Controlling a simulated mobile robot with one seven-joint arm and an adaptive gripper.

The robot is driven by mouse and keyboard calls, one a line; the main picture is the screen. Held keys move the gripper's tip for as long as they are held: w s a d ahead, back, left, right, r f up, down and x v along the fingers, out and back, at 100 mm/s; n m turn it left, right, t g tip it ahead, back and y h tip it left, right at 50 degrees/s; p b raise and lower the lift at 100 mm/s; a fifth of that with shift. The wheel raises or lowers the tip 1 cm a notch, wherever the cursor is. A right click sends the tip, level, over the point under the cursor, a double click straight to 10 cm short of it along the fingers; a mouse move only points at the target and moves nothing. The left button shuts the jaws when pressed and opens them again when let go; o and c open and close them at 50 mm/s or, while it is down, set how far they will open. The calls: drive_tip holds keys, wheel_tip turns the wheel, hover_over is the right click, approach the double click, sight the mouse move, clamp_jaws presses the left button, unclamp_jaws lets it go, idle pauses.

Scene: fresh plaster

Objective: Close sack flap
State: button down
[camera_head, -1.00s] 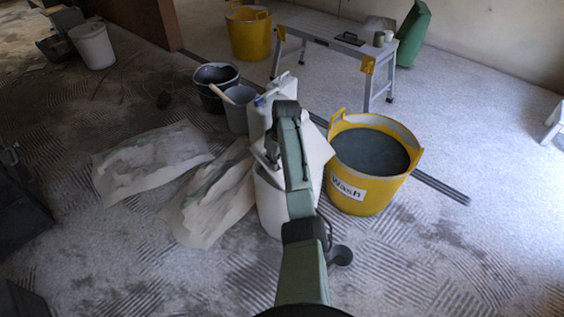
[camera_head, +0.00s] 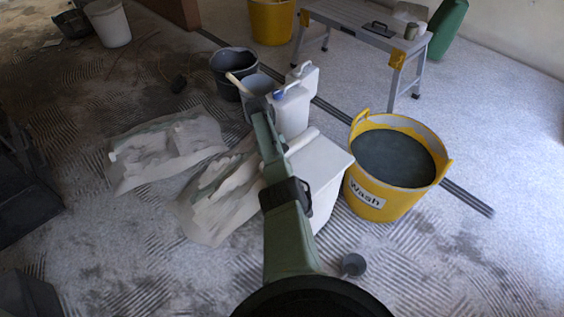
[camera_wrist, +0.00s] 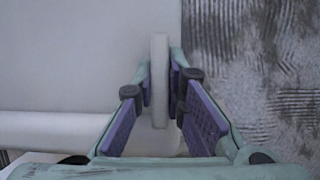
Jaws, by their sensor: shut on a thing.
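The white sack (camera_head: 318,190) stands on the floor in the middle of the head view, partly behind my arm. Its top looks like a flat pale panel, the flap (camera_head: 322,160), with a white roll (camera_head: 302,140) along its far left edge. In the wrist view my gripper (camera_wrist: 160,72) is shut on a thin upright white strip (camera_wrist: 159,105), seemingly the flap's edge or tab. A wide pale surface (camera_wrist: 75,60) lies left of the fingers and a white roll (camera_wrist: 70,130) lies below it. My arm hides my gripper in the head view.
The yellow Wash tub (camera_head: 365,192) stands close right of the sack. White jugs (camera_head: 291,110) and dark buckets (camera_head: 232,72) stand behind it. Crumpled paper bags (camera_head: 165,150) lie left. A grey work table (camera_head: 365,32) stands farther back. Floor at the right is clear.

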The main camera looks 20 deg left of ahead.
drive_tip(key=shift+f, duration=0.15)
drive_tip(key=c, duration=1.9)
unclamp_jaws()
drive_tip(key=shift+f, duration=0.1)
drive_tip(key=shift+o, duration=1.3)
drive_tip(key=v, duration=1.2)
